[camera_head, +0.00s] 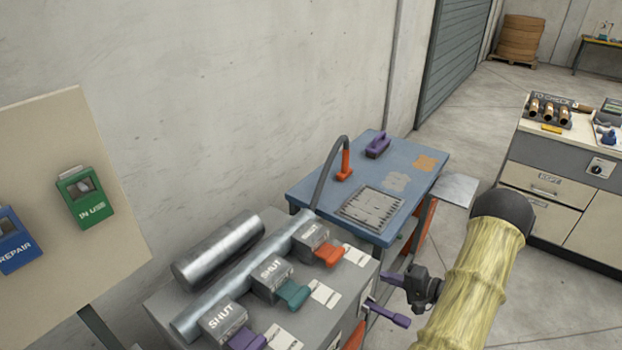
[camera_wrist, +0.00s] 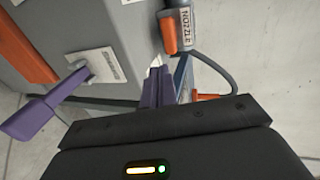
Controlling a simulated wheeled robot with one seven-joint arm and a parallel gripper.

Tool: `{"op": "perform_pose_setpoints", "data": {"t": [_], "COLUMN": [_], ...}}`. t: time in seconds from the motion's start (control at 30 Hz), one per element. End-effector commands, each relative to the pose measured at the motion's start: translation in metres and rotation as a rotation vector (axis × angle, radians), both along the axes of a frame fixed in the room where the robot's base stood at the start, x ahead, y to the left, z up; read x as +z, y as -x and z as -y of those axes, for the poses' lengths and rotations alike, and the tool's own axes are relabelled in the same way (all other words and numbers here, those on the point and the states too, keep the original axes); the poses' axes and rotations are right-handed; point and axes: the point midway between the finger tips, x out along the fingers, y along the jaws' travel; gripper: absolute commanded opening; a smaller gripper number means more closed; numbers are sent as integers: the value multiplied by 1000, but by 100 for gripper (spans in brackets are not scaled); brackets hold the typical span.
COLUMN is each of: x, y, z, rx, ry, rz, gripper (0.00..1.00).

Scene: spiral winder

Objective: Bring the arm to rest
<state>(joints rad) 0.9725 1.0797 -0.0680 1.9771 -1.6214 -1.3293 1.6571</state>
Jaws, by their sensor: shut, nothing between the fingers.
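My arm, in a yellow patterned sleeve, comes in at the lower right of the head view. My gripper (camera_head: 393,279) shows purple fingers pointing left, beside the right side of the grey valve cabinet (camera_head: 190,282). In the wrist view my gripper (camera_wrist: 157,88) has its fingers together with nothing between them. A purple lever (camera_head: 388,314) sticks out from the cabinet's side, just below my fingers. The lever also shows at the left of the wrist view (camera_wrist: 38,112), apart from the fingers.
The cabinet bears orange (camera_head: 328,254), teal (camera_head: 293,293) and purple (camera_head: 246,340) handles marked SHUT. A blue table (camera_head: 310,187) with a hose and orange nozzle (camera_head: 345,163) stands behind. A drawer bench (camera_head: 560,157) stands right. Open floor lies between.

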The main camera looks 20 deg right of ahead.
Motion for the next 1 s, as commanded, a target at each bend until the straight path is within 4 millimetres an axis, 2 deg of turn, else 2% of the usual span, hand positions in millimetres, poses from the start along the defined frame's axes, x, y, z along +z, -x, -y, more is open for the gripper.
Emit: {"op": "perform_pose_setpoints", "data": {"t": [0.17,0.27,0.43,0.6,0.77,0.87,1.0], "x": [4,13,42,77,110,129,151], "y": [-7,-25,-64,-86,-83,-70,-37], "z": [-2,-5,-17,-40,-72,-97,-136], "rx": [0,-8,-21,-4,49,108,219], "ry": [43,155,475,783,1008,1117,1218], "rz": [0,2,-11,-65,-144,-203,-290], "gripper": [0,0,0,0,0,0,0]}}
